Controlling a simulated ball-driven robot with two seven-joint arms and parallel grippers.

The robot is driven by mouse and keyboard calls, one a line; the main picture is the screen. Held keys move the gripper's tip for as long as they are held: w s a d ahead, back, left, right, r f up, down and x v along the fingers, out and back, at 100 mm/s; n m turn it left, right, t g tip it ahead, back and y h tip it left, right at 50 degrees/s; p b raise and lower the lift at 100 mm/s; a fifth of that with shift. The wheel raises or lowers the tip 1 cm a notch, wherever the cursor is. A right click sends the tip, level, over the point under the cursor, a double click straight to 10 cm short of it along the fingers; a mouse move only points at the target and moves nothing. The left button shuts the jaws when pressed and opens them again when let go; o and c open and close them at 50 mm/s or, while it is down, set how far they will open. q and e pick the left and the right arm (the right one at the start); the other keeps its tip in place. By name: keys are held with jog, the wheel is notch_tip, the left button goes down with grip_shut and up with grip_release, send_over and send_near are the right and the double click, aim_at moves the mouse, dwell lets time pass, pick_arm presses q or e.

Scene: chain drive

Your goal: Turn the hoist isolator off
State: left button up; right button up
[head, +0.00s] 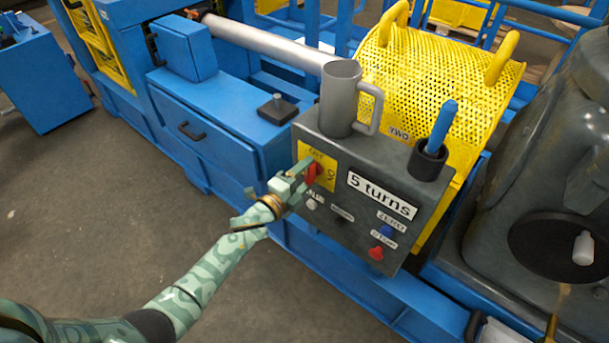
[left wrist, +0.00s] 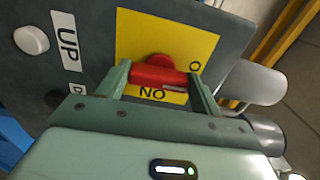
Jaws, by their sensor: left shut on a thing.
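The hoist isolator is a red rotary handle (head: 313,173) on a yellow plate (head: 326,161) at the upper left of a grey control box (head: 365,205). In the left wrist view the red handle (left wrist: 158,75) lies between my fingers, and the yellow plate (left wrist: 190,40) shows "NO" and an "O". My left gripper (head: 305,175) is shut on the handle, one finger at each end of it in the left wrist view. The handle's pointing direction is hard to read. My right gripper is not in view.
A grey mug (head: 340,100) and a cup with a blue-handled tool (head: 428,160) stand on the box top. Below the plate are a white button (head: 311,204), a blue button (head: 386,231) and a red button (head: 376,253). A yellow mesh guard (head: 440,85) rises behind.

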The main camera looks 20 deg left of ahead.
pick_arm(q)
jog(key=o, duration=1)
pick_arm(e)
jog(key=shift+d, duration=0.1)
pick_arm(q)
jog(key=p+v, duration=0.3)
jog(key=v, duration=1.3)
jog(key=shift+s+a, duration=0.1)
jog(key=shift+s, duration=0.05)
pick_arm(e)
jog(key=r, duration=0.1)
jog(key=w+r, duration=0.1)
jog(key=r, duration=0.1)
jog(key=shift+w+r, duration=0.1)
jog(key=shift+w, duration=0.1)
